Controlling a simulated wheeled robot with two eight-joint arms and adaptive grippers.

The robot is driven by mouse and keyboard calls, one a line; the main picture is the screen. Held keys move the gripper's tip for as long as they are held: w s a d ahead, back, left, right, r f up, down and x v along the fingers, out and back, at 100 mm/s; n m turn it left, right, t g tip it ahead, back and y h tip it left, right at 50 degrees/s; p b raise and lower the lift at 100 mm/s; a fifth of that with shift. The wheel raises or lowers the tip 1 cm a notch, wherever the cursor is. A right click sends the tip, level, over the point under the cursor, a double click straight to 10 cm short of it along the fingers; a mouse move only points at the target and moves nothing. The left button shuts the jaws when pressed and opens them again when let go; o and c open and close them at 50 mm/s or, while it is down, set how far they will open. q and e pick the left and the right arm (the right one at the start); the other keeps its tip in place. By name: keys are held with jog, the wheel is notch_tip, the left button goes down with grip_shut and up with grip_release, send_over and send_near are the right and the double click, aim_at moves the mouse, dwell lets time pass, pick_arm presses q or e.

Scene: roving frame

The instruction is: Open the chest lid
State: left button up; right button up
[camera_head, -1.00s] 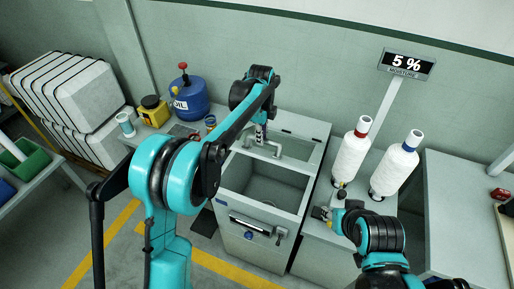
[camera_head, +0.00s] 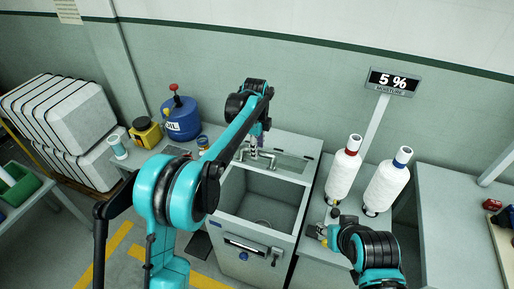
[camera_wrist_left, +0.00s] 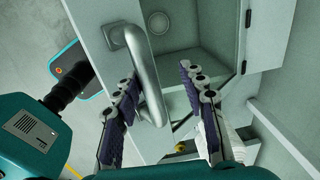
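The chest is a pale grey box (camera_head: 228,213) with an open cavity at its top. A flat grey panel (camera_head: 291,165), which looks like its lid, lies behind the cavity. A bent silver handle (camera_head: 270,155) is fixed there; it shows large in the left wrist view (camera_wrist_left: 143,60). My left gripper (camera_head: 261,141) is just above the handle. In the wrist view its fingers (camera_wrist_left: 160,82) are apart, with the handle's lower end between them, close to the left finger; contact cannot be told. My right gripper (camera_head: 320,233) is low, right of the chest; its fingers are too small to read.
Two white bobbins (camera_head: 343,174) (camera_head: 386,184) stand right of the chest, near a moisture sign (camera_head: 391,83). Wrapped white bales (camera_head: 65,110) are at far left.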

pick_arm(q)
jog(key=shift+s+a+r, duration=0.15)
jog(key=shift+s+r, duration=0.05)
jog(key=shift+s, duration=0.1)
jog(key=shift+w+r, duration=0.1)
jog(key=shift+r, duration=0.35)
notch_tip(320, 180, up, 11)
jog(key=s, duration=0.1)
jog(key=shift+a, duration=0.15)
